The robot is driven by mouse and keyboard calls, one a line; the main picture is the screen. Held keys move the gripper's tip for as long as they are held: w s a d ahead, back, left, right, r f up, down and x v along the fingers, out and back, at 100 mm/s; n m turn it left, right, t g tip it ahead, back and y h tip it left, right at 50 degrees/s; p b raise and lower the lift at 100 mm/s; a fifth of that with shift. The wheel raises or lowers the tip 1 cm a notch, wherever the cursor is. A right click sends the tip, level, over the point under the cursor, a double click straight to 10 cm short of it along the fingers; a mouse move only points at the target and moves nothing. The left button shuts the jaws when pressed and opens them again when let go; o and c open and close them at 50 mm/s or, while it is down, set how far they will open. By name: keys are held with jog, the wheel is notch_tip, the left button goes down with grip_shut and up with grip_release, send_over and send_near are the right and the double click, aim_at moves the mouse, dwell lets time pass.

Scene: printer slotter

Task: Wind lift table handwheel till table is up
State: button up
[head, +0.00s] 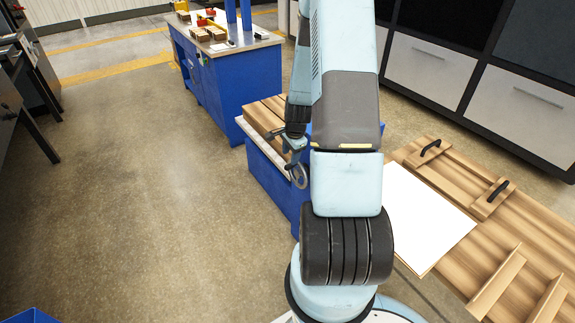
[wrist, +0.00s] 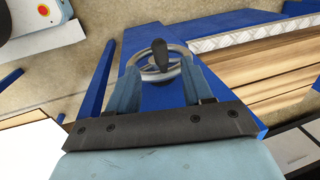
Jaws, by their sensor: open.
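The lift table (head: 270,187) is a blue box with a pale patterned top rim, and wooden boards lie on top of it. Its handwheel (head: 299,177) is a grey spoked ring on the side of the blue body, partly hidden by my arm. In the wrist view the handwheel (wrist: 145,62) shows with a black knob (wrist: 160,52) standing up from it. My gripper (head: 292,145) is at the handwheel. In the wrist view my gripper (wrist: 158,68) has its fingers apart, one on each side of the knob. Whether they touch it, I cannot tell.
A wooden bench (head: 530,240) with black handles and a white sheet (head: 420,220) is at the right. A blue workbench (head: 240,80) stands behind the lift table. Grey-white cabinets (head: 430,70) line the back right.

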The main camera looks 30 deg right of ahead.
aim_at(288, 165)
jog(key=shift+w+f, duration=0.2)
jog(key=shift+f, duration=0.8)
jog(key=shift+w+f, duration=0.2)
jog(key=shift+f, duration=0.85)
jog(key=shift+w+f, duration=0.2)
jog(key=shift+f, duration=0.8)
grip_shut()
jog(key=shift+a, duration=0.25)
jog(key=shift+d, duration=0.25)
